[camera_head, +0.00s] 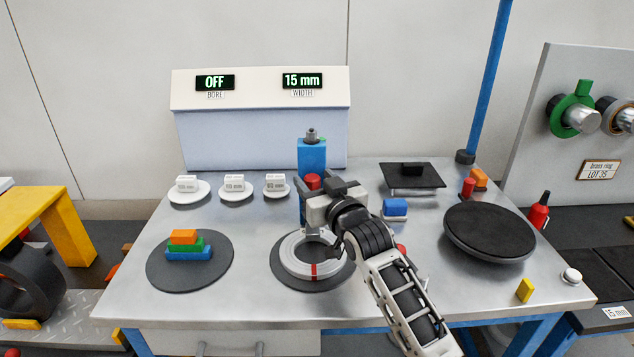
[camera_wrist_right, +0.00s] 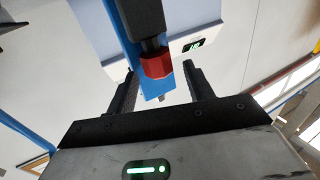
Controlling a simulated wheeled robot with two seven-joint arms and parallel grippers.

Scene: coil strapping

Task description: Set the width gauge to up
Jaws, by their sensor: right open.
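The width gauge appears to be the blue upright block (camera_head: 312,153) with a grey top fitting, standing behind the coil. A red knob (camera_head: 313,181) shows at its front, partly behind my gripper. In the right wrist view the red knob (camera_wrist_right: 157,66) sits on a dark shaft in front of the blue post. My right gripper (camera_head: 317,190) is open near the knob, its fingers on either side of it in the wrist view, with gaps visible. The WIDTH display (camera_head: 302,80) reads 15 mm. My left gripper is out of view.
Below my gripper, a grey coil (camera_head: 295,262) with a red band lies on a dark round pad. Stacked coloured blocks (camera_head: 184,246) are at left, small white weights (camera_head: 234,184) behind. A black turntable (camera_head: 489,230) is at right. The table's front left is clear.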

